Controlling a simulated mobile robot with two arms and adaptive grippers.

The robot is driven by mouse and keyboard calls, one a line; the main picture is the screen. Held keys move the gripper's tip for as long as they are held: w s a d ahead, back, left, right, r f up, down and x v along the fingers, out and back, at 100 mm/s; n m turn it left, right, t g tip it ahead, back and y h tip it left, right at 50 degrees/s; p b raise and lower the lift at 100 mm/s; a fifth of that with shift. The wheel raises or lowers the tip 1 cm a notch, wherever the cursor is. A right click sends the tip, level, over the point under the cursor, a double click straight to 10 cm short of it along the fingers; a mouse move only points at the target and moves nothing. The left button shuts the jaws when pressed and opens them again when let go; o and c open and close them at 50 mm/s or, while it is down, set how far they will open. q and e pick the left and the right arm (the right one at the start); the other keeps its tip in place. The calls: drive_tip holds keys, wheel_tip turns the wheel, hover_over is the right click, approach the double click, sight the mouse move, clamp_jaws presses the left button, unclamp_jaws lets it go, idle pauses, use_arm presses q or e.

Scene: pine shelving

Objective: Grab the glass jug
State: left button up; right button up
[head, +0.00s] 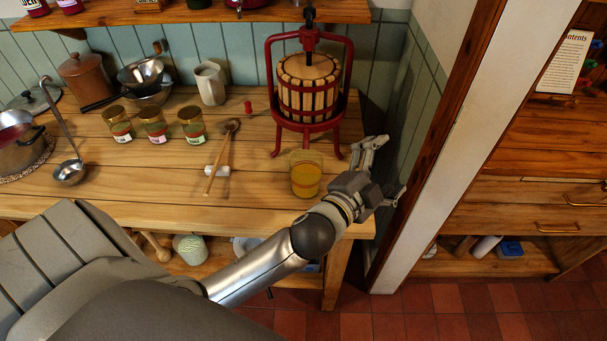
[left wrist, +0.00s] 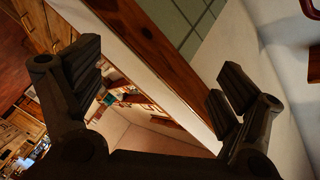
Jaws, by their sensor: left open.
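A glass jug (head: 306,178) with amber liquid stands upright on the wooden table, near its front right part, in the head view. My left gripper (head: 386,168) is to the right of the jug, past the table's right end and apart from the jug. Its fingers are open and empty and point away from the jug. In the left wrist view the open fingers (left wrist: 160,95) frame a white post and a brown wooden edge; the jug does not show there. My right gripper is not in view.
A red-framed fruit press (head: 308,85) stands behind the jug. A wooden spoon on a white rest (head: 218,170) lies to its left. Several small jars (head: 155,125) and a pale pitcher (head: 210,83) stand further left. A white post (head: 470,130) rises right of my gripper.

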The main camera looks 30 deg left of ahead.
use_arm(q)
drive_tip(key=d+r+m+t+h, duration=0.2)
drive_tip(key=d+r+m+h, duration=0.45)
drive_tip(key=r+m, duration=0.2)
drive_tip(key=s+d+r+m+g+h, duration=0.35)
drive_tip(key=d+m+g+h, duration=0.25)
drive_tip(key=m, duration=0.4)
drive_tip(key=s+d+r+m+g+h, duration=0.2)
drive_tip(key=s+d+m+g+h, duration=0.2)
drive_tip(key=d+m+g+h, duration=0.45)
drive_tip(key=m+g+y, duration=0.4)
drive_tip(key=m+y, duration=1.3)
drive_tip(key=y, duration=1.1)
approach(302, 160)
drive_tip(key=s+f, duration=0.1)
drive_tip(key=s, duration=0.1)
drive_tip(key=p+x, duration=0.3)
drive_tip(key=x, duration=0.2)
drive_tip(key=shift+w+a+f, duration=0.1)
drive_tip(key=shift+a+f, duration=0.2)
drive_tip(key=shift+f, duration=0.25)
